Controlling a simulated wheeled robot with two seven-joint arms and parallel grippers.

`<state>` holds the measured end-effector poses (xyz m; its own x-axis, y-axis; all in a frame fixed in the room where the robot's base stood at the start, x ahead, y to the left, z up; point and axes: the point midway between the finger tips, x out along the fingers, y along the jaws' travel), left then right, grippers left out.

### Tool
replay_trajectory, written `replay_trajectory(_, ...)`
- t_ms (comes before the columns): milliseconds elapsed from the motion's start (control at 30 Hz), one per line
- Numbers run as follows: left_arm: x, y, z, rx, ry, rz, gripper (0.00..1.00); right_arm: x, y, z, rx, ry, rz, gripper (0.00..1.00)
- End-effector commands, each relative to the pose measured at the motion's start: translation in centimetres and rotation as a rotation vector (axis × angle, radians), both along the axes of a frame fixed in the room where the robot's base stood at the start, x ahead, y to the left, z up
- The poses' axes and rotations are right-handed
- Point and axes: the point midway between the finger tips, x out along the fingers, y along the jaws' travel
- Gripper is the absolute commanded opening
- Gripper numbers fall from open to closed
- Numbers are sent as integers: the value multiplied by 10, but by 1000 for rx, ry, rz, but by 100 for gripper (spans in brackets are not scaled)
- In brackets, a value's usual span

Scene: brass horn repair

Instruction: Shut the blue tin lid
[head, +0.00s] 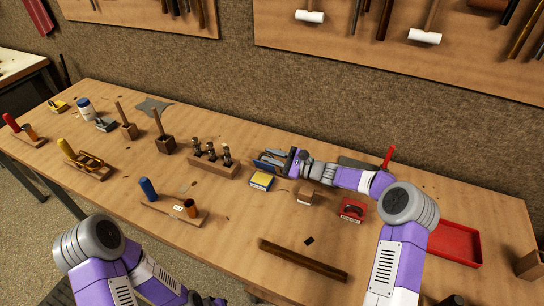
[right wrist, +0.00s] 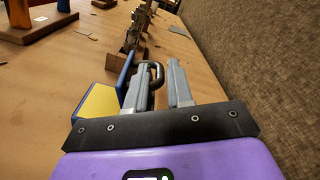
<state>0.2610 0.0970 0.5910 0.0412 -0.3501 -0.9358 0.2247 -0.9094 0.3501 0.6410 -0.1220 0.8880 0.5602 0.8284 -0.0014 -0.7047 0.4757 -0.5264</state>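A small blue and yellow tin (head: 261,181) stands on the bench near the middle in the head view. In the right wrist view it shows as a yellow face (right wrist: 99,112) with a blue panel (right wrist: 126,76) standing along its right side. I cannot tell for sure how far the lid is open. My right gripper (right wrist: 160,82) is just right of the blue panel, its two fingers apart, with a dark loop beside the left finger. In the head view the right gripper (head: 277,160) is right behind the tin. My left gripper (head: 200,299) is low at the bottom edge, mostly cut off.
A wooden block with several dark upright pieces (head: 213,164) stands left of the tin. A small wooden block (head: 306,197), a red box (head: 352,209) and a red tray (head: 455,242) lie to the right. A long dark wooden bar (head: 303,260) lies in front.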

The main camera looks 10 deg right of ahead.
Motion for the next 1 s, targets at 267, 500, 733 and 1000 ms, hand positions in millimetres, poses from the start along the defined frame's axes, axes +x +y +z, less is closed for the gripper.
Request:
replay_trajectory(267,0,0,2,0,0,0,21,-4,-6,1,0,0,-1,21)
replay_trajectory(500,0,0,12,0,0,0,21,-25,-40,2,0,1,-4,21)
replay_trajectory(733,0,0,17,0,0,0,21,-41,-60,1,0,0,-1,21)
replay_trajectory(1000,0,0,17,0,0,0,21,-43,-63,0,0,0,0,21)
